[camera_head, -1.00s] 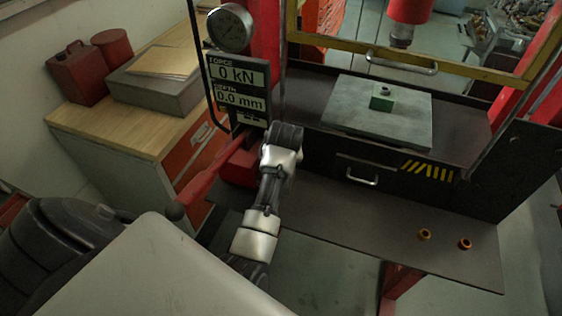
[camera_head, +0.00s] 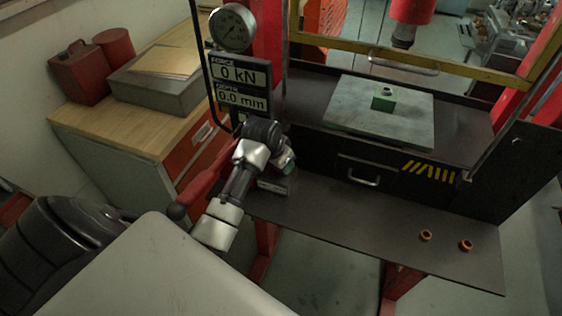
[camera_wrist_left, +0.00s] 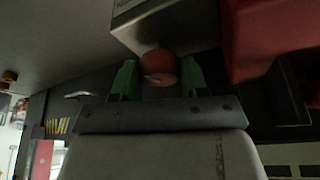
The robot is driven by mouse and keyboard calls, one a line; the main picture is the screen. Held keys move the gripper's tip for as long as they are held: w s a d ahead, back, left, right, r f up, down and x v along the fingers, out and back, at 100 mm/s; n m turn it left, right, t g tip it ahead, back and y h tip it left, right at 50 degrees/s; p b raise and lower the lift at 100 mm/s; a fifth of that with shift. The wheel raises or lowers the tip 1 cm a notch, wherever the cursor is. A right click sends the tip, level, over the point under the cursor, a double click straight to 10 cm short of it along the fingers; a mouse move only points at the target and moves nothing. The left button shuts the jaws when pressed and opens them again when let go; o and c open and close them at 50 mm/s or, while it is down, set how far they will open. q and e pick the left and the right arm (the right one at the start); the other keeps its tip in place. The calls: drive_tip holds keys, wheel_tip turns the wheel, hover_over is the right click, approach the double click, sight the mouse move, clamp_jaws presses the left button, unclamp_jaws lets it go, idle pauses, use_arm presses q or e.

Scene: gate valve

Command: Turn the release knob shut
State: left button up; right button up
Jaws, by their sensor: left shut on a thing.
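The round red release knob (camera_wrist_left: 158,66) shows in the left wrist view, with a small pale mark on its face. It sits against a grey metal block (camera_wrist_left: 165,25). My left gripper (camera_wrist_left: 158,78) has its two green fingers on either side of the knob and is shut on it. In the head view my left gripper (camera_head: 287,160) is beside the gauge post, at the left end of the dark shelf. The knob is hidden there behind my wrist and hand. The grey block (camera_head: 274,186) shows partly below the hand. My right gripper is not in view.
A red lever (camera_head: 208,172) with a dark ball end stands close to my left forearm. The force display (camera_head: 240,75) and dial gauge (camera_head: 231,27) are above the hand. A green block (camera_head: 383,98) sits on the press plate (camera_head: 350,118). Two orange rings (camera_head: 426,236) lie on the shelf.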

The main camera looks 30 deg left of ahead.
use_arm(q)
drive_tip(key=shift+r+m+h, duration=0.1)
drive_tip(key=shift+m+h, duration=0.2)
drive_tip(key=shift+m, duration=0.4)
drive_tip(key=o, duration=0.9)
drive_tip(key=shift+o, duration=0.2)
drive_tip(key=shift+m, duration=0.3)
drive_tip(key=r, duration=0.1)
drive_tip(key=r+b, duration=0.2)
drive_tip(key=r, duration=0.1)
drive_tip(key=shift+w+d+r, duration=0.1)
drive_tip(key=shift+d, duration=0.25)
drive_tip(key=d+r+b, duration=0.3)
drive_tip(key=d+r, duration=0.3)
drive_tip(key=d, duration=0.5)
drive_tip(key=shift+r, duration=0.35)
